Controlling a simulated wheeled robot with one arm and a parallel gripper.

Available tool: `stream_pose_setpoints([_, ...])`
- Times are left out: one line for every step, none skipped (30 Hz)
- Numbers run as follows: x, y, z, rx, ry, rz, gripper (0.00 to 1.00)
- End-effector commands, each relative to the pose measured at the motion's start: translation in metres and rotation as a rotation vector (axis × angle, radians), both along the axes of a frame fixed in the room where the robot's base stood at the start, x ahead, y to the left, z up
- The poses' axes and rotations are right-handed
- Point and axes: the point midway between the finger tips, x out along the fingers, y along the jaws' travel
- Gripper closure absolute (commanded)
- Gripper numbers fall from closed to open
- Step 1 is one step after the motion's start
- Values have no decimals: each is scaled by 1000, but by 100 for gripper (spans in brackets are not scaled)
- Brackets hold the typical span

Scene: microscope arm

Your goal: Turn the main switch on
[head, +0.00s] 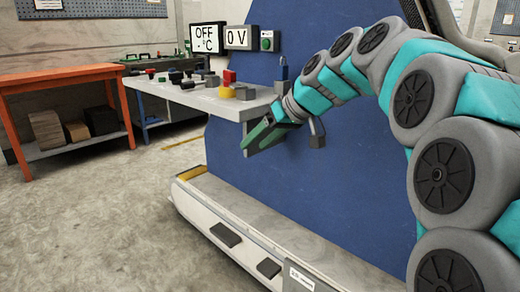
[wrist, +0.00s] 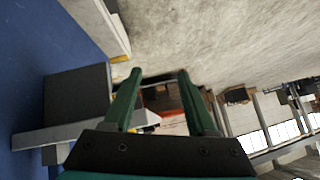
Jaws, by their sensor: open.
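I cannot tell for certain which control is the main switch. A small box with a green button (head: 267,40) is on the blue panel beside the 0 V display (head: 238,37). A dark grey block (head: 317,139) hangs at the blue panel, just right of my gripper. My gripper (head: 254,143) is open and empty, with green fingers, at the front edge of the white shelf (head: 245,108). In the wrist view my gripper (wrist: 159,75) shows both fingers apart. A dark grey box (wrist: 75,95) is left of them there, apart from the left finger.
A display (head: 207,40) reads OFF. An orange workbench (head: 62,79) stands at left. The floor in front is clear.

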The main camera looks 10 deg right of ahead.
Motion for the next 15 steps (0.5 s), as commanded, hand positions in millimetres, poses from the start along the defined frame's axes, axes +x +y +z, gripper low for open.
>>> stream_pose_setpoints([-4, 2, -4, -2, 12, -1, 43])
stream_pose_setpoints([-6, 2, -5, -3, 18, -4, 43])
stream_pose_setpoints([-8, 3, -8, -5, 25, -4, 43])
stream_pose_setpoints([-10, 4, -9, -6, 29, -6, 43])
stream_pose_setpoints([-11, 4, -10, -7, 32, -6, 43])
stream_pose_setpoints([-12, 4, -11, -9, 37, -7, 43])
stream_pose_setpoints([-12, 4, -12, -9, 39, -7, 43])
stream_pose_setpoints([-13, 5, -12, -9, 40, -7, 43])
stream_pose_setpoints([-13, 5, -13, -9, 41, -7, 43])
stream_pose_setpoints([-13, 5, -13, -10, 41, -8, 43])
stream_pose_setpoints([-13, 5, -13, -10, 41, -8, 43])
stream_pose_setpoints([-13, 5, -13, -10, 41, -8, 43])
stream_pose_setpoints([-13, 5, -13, -9, 41, -7, 43])
stream_pose_setpoints([-13, 5, -13, -9, 41, -7, 43])
stream_pose_setpoints([-13, 5, -13, -9, 41, -7, 43])
